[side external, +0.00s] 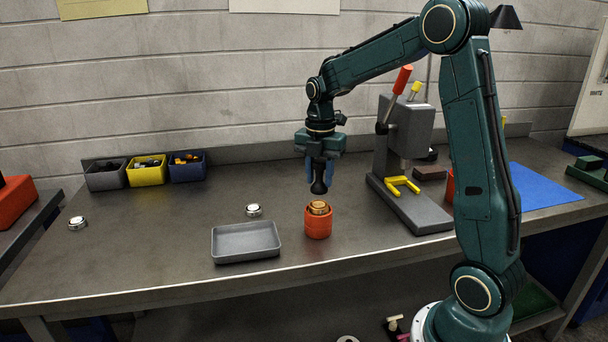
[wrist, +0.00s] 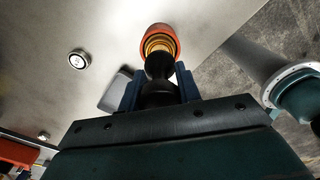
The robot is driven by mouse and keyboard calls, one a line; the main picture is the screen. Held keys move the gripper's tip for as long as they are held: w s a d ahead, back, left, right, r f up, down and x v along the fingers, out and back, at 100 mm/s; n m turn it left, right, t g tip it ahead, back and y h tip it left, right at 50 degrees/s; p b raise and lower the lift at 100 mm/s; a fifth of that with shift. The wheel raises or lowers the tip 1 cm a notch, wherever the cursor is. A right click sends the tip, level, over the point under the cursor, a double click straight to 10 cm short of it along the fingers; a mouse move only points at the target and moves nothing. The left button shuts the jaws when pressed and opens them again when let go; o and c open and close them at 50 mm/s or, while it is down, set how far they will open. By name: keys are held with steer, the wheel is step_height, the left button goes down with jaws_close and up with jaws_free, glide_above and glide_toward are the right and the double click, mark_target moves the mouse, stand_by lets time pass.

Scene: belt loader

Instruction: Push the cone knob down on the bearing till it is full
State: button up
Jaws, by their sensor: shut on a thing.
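My gripper (side external: 320,176) is shut on a black cone knob (side external: 319,186), which it holds upright with the narrow end down. The knob hangs just above an orange cup (side external: 318,224), with a small gap in the side view. A brass-coloured bearing (side external: 319,208) sits in the cup's mouth and stands a little above its rim. In the wrist view the knob (wrist: 159,66) lies between the two blue fingers and covers part of the bearing (wrist: 158,42) and the cup (wrist: 165,29).
A grey tray (side external: 246,257) stands left of the cup. Round silver pieces lie behind it (side external: 254,210) and at the far left (side external: 77,223). A lever press (side external: 412,205) with a yellow fork stands to the right. Small bins (side external: 146,176) line the back.

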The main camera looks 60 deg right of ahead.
mark_target(320, 161)
steer(key=shift+r, duration=1.95)
steer(key=shift+r, duration=0.1)
steer(key=shift+f, duration=0.2)
steer(key=shift+f, duration=3.6)
steer(key=shift+f, duration=0.9)
steer(key=shift+r, duration=4.6)
